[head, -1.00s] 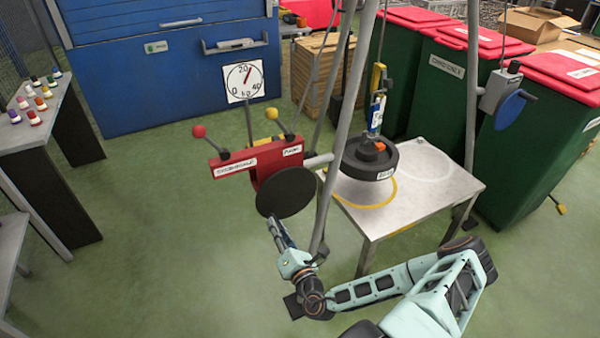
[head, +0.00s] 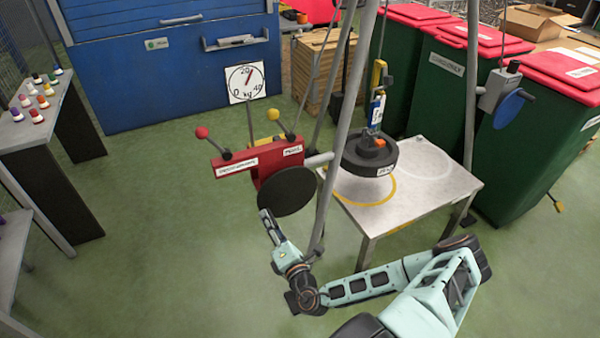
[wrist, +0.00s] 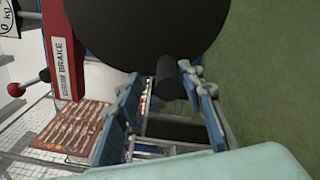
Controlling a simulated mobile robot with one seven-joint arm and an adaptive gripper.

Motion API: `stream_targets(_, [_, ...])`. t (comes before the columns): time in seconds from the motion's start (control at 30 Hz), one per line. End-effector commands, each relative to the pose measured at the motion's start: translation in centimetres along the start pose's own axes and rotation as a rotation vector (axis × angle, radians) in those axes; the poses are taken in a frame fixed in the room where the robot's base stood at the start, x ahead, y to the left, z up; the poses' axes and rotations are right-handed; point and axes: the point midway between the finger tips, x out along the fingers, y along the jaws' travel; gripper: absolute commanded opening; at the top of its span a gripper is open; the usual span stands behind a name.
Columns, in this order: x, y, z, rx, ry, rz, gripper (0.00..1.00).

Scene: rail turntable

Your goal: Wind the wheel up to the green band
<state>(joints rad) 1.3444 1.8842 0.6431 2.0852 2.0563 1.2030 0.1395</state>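A thick black wheel-like load (head: 369,155) with an orange piece on top hangs from a blue and yellow hook assembly (head: 376,108), over a yellow ring on the metal table. A red winch box (head: 258,162) carries a flat black disc (head: 287,190). In the wrist view the disc (wrist: 135,25) fills the top, and a short dark handle (wrist: 168,80) sticks out from it. My gripper (head: 268,218) is at the disc's lower left edge. In the wrist view my gripper (wrist: 165,95) is open, its fingers either side of the handle. I cannot make out a green band.
Red-knobbed (head: 201,132) and yellow-knobbed (head: 273,114) levers rise from the winch box. A dial (head: 246,82) in kg stands behind. Grey frame legs (head: 335,140) stand beside the winch. The metal table (head: 440,205) is right of it. Green floor is clear to the left.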

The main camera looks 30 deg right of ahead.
Motion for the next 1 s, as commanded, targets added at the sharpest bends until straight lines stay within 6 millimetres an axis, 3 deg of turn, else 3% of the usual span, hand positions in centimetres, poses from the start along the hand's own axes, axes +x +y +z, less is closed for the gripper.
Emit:
stream_targets(0.37, [-0.3,-0.5,0.3,-0.005,-0.005,-0.008,0.43])
stream_targets(1.0, [-5.4,-0.4,0.3,-0.005,-0.006,-0.011,0.43])
